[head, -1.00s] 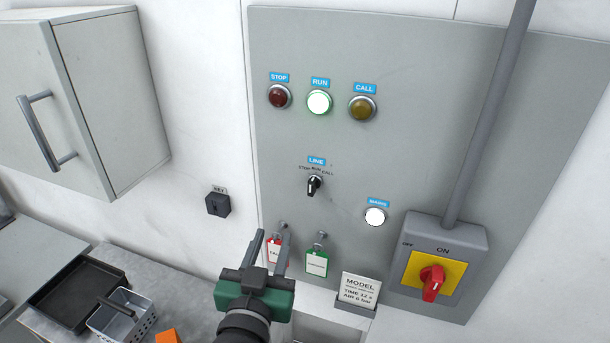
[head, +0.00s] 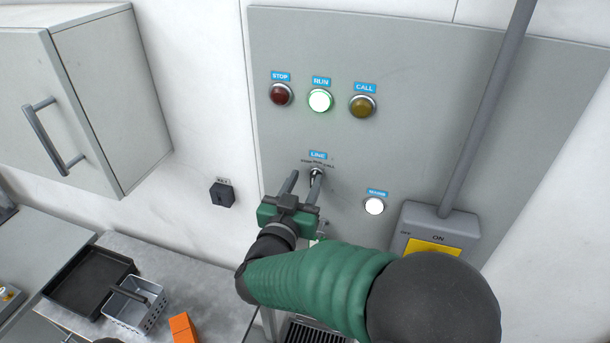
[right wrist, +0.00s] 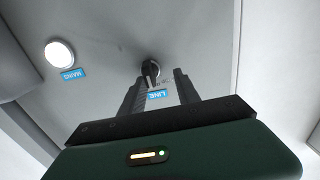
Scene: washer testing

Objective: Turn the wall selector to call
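The wall selector is a small black knob (head: 316,173) under the blue LINE label (head: 318,155) on the grey panel. In the head view its handle is largely hidden by a finger. The green RUN lamp (head: 320,100) is lit; the yellow CALL lamp (head: 362,106) and red STOP lamp (head: 281,95) look unlit. My right gripper (head: 305,174) is open, its fingers pointing at the panel just by the knob. In the right wrist view the knob (right wrist: 151,69) sits around the gap between the open fingertips (right wrist: 158,76); contact cannot be told.
A white lit button (head: 374,206) and the grey switch box (head: 440,222) with a conduit lie right of my gripper. A key switch (head: 222,194) and wall cabinet (head: 75,95) are left. A black tray (head: 88,283), grey basket (head: 135,303) and orange block (head: 183,329) are below.

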